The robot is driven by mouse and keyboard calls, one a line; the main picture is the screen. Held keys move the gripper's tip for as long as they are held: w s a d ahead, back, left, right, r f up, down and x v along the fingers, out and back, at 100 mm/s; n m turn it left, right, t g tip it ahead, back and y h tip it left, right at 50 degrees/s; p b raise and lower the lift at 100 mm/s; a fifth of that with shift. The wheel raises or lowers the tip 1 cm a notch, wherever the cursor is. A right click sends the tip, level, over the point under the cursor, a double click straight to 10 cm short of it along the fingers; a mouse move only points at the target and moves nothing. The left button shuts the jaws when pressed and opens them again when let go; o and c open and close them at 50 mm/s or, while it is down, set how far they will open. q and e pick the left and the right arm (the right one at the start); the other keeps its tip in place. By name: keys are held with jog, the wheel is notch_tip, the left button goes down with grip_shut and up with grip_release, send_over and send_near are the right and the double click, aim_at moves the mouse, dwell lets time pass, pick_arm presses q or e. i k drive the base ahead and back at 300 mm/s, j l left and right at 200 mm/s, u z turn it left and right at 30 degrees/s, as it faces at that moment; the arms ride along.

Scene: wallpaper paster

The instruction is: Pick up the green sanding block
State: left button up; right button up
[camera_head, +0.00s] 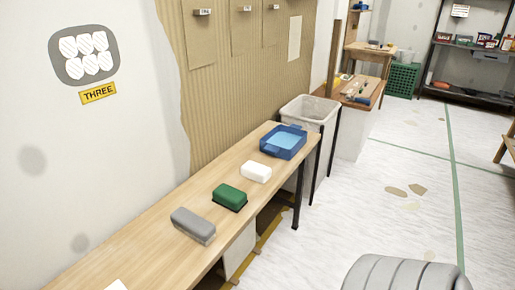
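The green sanding block (230,196) lies on the long wooden bench (150,246), near its front edge.
A blue tray (270,150) stands at the bench's far end, with a whitish bin (311,113) beyond. Open floor (345,220) lies right of the bench. A grey ribbed shape (405,275) fills part of the bottom right; I cannot tell what it is.

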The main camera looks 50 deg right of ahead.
aim_at(231, 198)
jog(key=k+l+z, duration=0.1)
jog(key=z, duration=1.15)
jog(key=l+u, duration=0.2)
jog(key=u, duration=0.15)
jog(key=i+l+u, duration=0.1)
jog(key=u, duration=0.25)
jog(key=l+u, duration=0.4)
jog(key=i+j, duration=0.05)
jog(key=j, duration=0.05)
